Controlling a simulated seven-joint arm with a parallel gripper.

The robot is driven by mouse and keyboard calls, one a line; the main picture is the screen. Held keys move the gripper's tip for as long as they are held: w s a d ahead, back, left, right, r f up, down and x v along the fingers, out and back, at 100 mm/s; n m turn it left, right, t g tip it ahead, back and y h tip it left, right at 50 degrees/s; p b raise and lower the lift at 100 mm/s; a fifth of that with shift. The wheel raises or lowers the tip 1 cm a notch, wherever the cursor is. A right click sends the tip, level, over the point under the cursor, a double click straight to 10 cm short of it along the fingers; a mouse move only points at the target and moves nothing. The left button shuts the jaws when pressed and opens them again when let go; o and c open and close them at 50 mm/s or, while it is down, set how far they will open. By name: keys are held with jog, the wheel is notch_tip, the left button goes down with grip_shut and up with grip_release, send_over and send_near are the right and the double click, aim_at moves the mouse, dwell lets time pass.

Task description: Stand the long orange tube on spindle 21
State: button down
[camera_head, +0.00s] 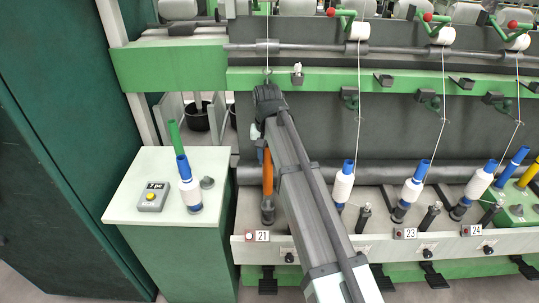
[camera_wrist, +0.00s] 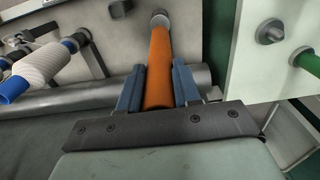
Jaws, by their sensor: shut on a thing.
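The long orange tube (camera_head: 267,175) stands roughly upright above the position labelled 21 (camera_head: 262,236), in line with the dark base of spindle 21 (camera_head: 267,213). Its lower end meets or nearly meets that base; I cannot tell whether it is fully seated. My gripper (camera_wrist: 157,72) is shut on the orange tube (camera_wrist: 159,62), with a blue finger on either side. In the wrist view the tube's far end lies at a round grey piece (camera_wrist: 160,18). My arm hides part of the area right of the tube in the head view.
The side cabinet (camera_head: 130,205) at left bears a yellow-button box (camera_head: 152,197), a wound white bobbin on a blue tube (camera_head: 190,192), a green tube (camera_head: 175,137) and a grey peg (camera_head: 207,183). Wound bobbins (camera_head: 343,184) stand to the right, threads running up.

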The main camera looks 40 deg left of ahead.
aim_at(268, 172)
jog(key=shift+f, duration=3.45)
jog(key=c, duration=0.7)
grip_release()
notch_tip(268, 172, up, 14)
jog(key=shift+f, duration=0.1)
